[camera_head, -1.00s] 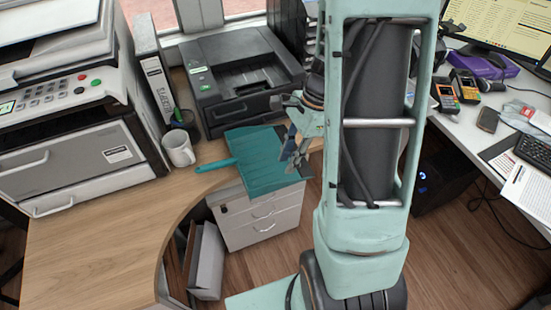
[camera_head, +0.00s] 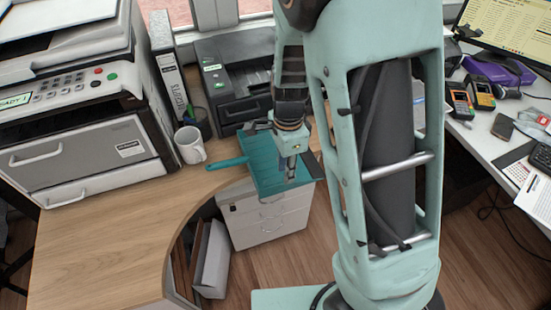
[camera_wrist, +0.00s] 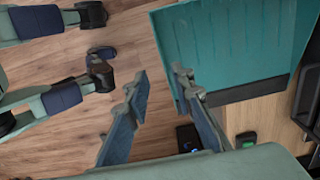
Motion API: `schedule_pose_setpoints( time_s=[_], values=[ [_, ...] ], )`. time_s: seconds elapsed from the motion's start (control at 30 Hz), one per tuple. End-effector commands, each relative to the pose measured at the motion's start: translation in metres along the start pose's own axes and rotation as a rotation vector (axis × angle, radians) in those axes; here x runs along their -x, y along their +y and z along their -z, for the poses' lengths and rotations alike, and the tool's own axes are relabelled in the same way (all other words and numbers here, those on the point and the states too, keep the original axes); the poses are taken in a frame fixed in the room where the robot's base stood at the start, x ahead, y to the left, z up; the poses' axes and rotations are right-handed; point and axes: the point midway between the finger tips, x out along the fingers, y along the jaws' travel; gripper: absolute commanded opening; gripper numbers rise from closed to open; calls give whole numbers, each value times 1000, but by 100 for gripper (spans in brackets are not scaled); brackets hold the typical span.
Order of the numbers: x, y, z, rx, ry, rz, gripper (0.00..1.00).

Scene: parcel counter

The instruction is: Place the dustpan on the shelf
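The teal dustpan (camera_head: 262,158) lies at the edge of the wooden counter, its handle pointing left and part of its pan reaching past the edge above white drawers. My gripper (camera_head: 291,172) is over the right part of the pan in the head view. In the wrist view the dustpan (camera_wrist: 225,45) fills the upper right, with its dark lip below. My gripper (camera_wrist: 160,88) has its two fingers apart with bare floor showing between them. The right finger is close to the pan's left edge; I cannot tell whether it touches. I cannot tell which surface is the shelf.
A large copier (camera_head: 75,130) is at left. The wooden counter (camera_head: 105,235) is clear at front. A white desk (camera_head: 480,130) with card terminals is at right.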

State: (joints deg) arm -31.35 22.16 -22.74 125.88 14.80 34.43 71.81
Motion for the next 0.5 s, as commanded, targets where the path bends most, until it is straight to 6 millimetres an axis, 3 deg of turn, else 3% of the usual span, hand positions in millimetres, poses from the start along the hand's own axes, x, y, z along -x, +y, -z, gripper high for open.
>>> schedule_pose_setpoints(
  time_s=[0.1,0.33,0.5],
  values=[
    [-20,0,1,-1,0,-2,22],
    [-37,-1,2,-1,-1,-1,22],
    [-62,-3,7,-3,-1,-4,22]
  ],
)
